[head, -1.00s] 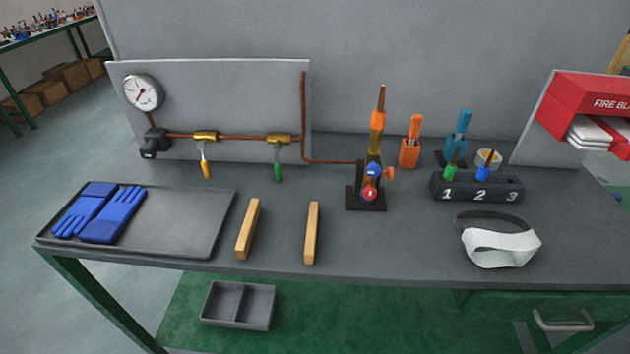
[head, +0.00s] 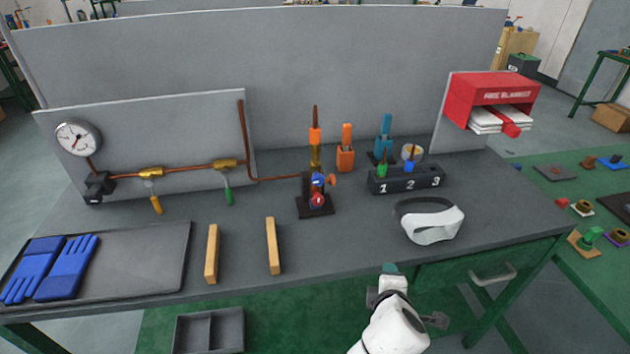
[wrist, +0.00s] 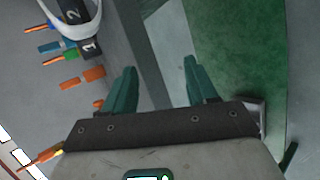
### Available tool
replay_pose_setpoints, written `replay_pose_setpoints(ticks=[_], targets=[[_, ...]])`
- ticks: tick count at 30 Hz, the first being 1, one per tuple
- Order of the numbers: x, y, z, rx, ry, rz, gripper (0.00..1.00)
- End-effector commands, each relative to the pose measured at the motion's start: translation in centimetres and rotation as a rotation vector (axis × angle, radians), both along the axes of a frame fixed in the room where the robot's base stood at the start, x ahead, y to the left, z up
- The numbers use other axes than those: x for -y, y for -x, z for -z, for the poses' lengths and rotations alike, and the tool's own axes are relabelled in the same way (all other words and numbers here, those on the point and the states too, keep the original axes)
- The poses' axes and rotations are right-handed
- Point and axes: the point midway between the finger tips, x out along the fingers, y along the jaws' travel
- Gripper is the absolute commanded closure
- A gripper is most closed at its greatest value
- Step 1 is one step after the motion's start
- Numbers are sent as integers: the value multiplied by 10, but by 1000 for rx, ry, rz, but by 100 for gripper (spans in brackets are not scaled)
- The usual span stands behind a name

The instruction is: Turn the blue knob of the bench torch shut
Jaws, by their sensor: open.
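The bench torch (head: 316,190) stands upright on its dark base at the middle of the bench, with an orange collar and copper tip. Its blue knob (head: 318,180) faces me, above a red knob (head: 317,199); an orange knob (head: 332,180) is at its right side. My gripper (wrist: 160,70) is open and empty in the wrist view. In the head view my arm is low at the front edge of the bench, right of and well apart from the torch. The wrist view does not show the blue knob clearly.
A numbered block (head: 405,182) and a white visor (head: 433,225) stand to the right. Bare bench lies between torch and visor.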

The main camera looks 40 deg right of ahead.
Motion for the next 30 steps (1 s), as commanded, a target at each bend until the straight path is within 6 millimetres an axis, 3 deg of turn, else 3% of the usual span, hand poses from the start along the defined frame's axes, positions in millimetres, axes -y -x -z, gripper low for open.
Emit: replay_pose_setpoints(ticks=[6, 9, 12, 16, 21, 30], targets=[[15, -47, -76, -169, 506, -275, 43], [7, -76, -108, -313, 794, -436, 43], [-9, -103, -127, -466, 1052, -586, 43], [-28, -126, -133, -618, 1278, -726, 43], [-39, -140, -132, -700, 1396, -800, 43], [-16, -175, -133, -703, 1401, -800, 43]])
